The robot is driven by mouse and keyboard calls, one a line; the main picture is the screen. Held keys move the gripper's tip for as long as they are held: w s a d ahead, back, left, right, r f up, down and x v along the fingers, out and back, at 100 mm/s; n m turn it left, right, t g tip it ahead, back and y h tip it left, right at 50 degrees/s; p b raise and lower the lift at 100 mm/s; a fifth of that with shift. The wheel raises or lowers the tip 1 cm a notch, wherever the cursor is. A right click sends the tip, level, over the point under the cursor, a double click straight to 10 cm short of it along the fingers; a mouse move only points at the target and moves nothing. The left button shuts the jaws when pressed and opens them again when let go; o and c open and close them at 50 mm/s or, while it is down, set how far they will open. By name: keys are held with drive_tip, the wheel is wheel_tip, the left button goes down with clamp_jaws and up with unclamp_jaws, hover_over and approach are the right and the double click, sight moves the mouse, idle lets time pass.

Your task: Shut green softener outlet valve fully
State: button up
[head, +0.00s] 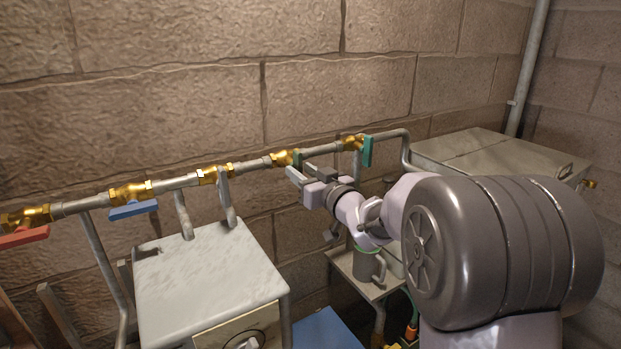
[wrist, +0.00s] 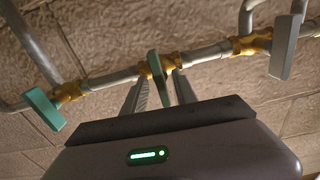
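A brass valve (head: 284,158) with a green handle sits on the wall pipe. The handle (wrist: 157,78) shows nearly edge-on in the wrist view, standing across the pipe's line; in the head view it is mostly hidden by my gripper (head: 300,176). My gripper's fingers (wrist: 159,90) reach up on either side of this handle, with a gap showing between them. I cannot tell whether either finger touches it. A second valve with a teal handle (head: 367,151) is farther right on the pipe; it also shows at the left of the wrist view (wrist: 43,108).
A grey-handled valve (wrist: 285,47) is on the other side of the green one. Blue (head: 134,210) and red (head: 24,237) handles hang farther left. A grey tank (head: 205,275) stands below the pipe, and a metal jug (head: 368,266) sits below my arm.

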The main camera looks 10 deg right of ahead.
drive_tip(key=p+v, duration=0.1)
drive_tip(key=v, duration=1.6)
idle(0.4)
